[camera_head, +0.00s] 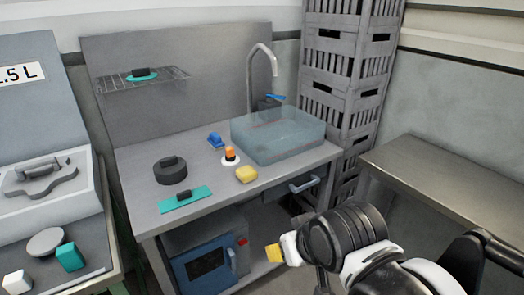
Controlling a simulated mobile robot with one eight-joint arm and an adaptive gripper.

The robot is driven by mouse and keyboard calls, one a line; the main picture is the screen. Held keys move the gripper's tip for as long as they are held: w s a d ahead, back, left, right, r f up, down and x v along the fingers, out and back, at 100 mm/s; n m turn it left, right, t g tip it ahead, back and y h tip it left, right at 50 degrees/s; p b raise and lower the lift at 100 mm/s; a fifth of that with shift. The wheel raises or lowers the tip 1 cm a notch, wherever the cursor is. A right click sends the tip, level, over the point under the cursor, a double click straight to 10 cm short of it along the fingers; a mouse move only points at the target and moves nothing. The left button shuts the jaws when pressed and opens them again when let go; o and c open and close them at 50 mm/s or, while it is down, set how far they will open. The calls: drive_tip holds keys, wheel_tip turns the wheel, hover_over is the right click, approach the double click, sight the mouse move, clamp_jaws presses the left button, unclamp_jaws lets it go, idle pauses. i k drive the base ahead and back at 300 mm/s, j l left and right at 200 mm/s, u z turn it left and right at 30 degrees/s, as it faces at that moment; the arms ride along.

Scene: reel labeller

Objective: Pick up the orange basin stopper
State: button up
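The orange basin stopper (230,154) stands upright on a white disc on the grey worktop, just left of the translucent blue basin (284,138). Its orange top faces up and nothing covers it. My gripper (288,248) is low in front of the worktop, at the end of my dark and white arm, well apart from the stopper. A yellow patch shows at its tip; I cannot tell if it is part of the gripper or a thing beyond it. Its fingers are not clear enough to tell open from shut.
Near the stopper are a blue item (216,139), a yellow sponge (246,174), a round dark pot-like item (171,170) and a teal handled tool (185,199). A curved tap (262,62) rises behind the basin. Stacked grey crates (347,85) and a bare bench (450,185) stand right.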

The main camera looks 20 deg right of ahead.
sight(230, 156)
drive_tip(key=i+j+z, duration=0.35)
drive_tip(key=j+z, duration=0.15)
drive_tip(key=i+j+z, duration=0.25)
drive_tip(key=j, duration=0.15)
drive_tip(key=j+z, duration=0.25)
drive_tip(key=i+j+z, duration=0.1)
drive_tip(key=j+z, duration=0.2)
drive_tip(key=j, duration=0.2)
